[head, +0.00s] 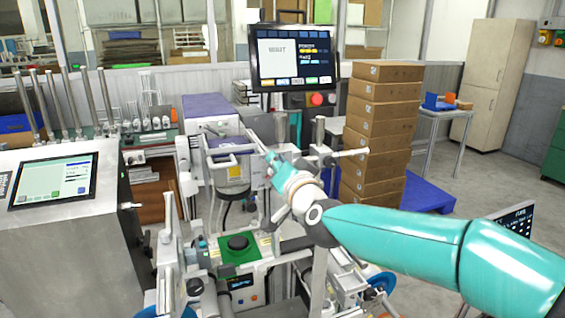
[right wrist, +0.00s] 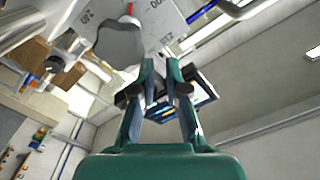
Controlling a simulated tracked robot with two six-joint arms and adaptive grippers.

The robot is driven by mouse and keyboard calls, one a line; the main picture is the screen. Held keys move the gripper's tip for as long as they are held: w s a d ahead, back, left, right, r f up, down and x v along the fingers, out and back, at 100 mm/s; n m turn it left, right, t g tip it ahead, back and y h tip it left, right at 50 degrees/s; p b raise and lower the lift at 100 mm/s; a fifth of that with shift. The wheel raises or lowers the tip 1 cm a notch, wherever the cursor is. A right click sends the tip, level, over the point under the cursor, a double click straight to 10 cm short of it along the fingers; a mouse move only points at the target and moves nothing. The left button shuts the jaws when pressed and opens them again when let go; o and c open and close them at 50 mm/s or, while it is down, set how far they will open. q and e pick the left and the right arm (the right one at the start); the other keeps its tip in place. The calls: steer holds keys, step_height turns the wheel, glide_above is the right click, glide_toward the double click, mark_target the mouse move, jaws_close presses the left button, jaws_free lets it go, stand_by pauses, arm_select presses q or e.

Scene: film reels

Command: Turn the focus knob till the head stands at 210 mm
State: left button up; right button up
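In the right wrist view a grey lobed knob (right wrist: 118,43) stands in front of a pale scale plate (right wrist: 158,20) with printed numbers and a red pointer (right wrist: 130,9). The numbers are too partial to read the setting. My right gripper (right wrist: 160,66) has its two fingers apart with a gap between the tips and nothing held. The knob lies just left of the fingertips, not between them; whether they touch cannot be told. In the head view my right gripper (head: 268,158) is at the machine's upper frame, and the knob cannot be made out. My left gripper is out of view.
A monitor (head: 292,66) stands above the machine, with a red button (head: 316,99) below it. A stack of cartons (head: 382,125) is close behind my right arm. A grey console with a touchscreen (head: 54,181) stands at the left. Open floor shows at the right.

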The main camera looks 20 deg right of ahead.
steer(key=o, duration=0.5)
steer(key=shift+w+d+f, duration=0.2)
steer(key=shift+d+f, duration=0.1)
steer(key=shift+f, duration=0.05)
steer(key=o, duration=0.4)
steer(key=shift+s+a, duration=0.1)
steer(key=shift+a, duration=0.05)
steer(key=shift+c, duration=0.2)
steer(key=s, duration=1.2)
steer(key=shift+d, duration=0.3)
steer(key=shift+f, duration=0.1)
